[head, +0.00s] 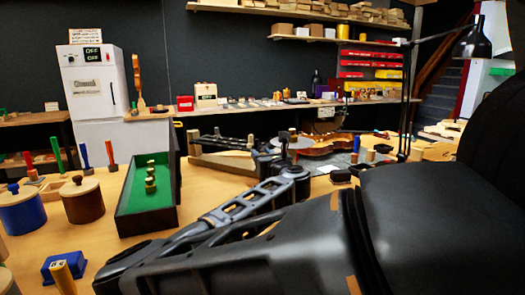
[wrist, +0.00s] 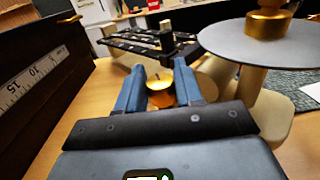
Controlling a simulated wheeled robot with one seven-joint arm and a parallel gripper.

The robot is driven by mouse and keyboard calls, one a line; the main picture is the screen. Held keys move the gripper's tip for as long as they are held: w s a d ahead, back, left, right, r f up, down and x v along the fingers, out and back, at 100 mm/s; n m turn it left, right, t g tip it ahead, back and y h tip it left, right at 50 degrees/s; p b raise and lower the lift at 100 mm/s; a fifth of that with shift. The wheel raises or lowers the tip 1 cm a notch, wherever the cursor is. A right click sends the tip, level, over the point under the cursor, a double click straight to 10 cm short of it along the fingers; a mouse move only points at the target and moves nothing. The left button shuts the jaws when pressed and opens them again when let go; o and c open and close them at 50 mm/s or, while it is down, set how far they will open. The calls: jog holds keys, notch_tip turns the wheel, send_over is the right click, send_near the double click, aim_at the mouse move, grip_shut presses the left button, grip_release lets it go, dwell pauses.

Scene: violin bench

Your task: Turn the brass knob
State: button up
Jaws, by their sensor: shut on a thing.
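In the wrist view, the two blue fingers of my gripper (wrist: 160,90) stand on either side of a small round brass knob (wrist: 160,79). The knob's shiny top shows between the fingertips, and its lower part is mostly hidden by the fingers and the gripper body. My gripper is shut on it. In the head view my dark arm reaches in from the right, and the knob cannot be made out behind it.
A grey disc (wrist: 235,45) with a brass piece (wrist: 268,22) on top stands close on the right. A black slotted frame (wrist: 140,42) lies beyond the fingers. A dark wall with a ruler scale (wrist: 35,82) is on the left. A green-lined box (head: 135,205) stands on the bench.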

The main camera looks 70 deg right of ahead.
jog(key=n+t+y+p, duration=0.3)
jog(key=t+y+p, duration=0.1)
jog(key=shift+s+r+n, duration=0.1)
jog(key=shift+n, duration=0.3)
jog(key=shift+n+t+y+p, duration=0.8)
jog(key=shift+n+y+p, duration=0.15)
jog(key=shift+y, duration=0.65)
jog(key=shift+n+y, duration=0.25)
jog(key=shift+y, duration=0.05)
jog(key=o, duration=0.9)
jog(key=shift+o, duration=0.2)
jog(key=v, duration=0.7)
jog(key=shift+s+f, duration=0.2)
jog(key=shift+s, duration=0.1)
jog(key=shift+a, duration=0.15)
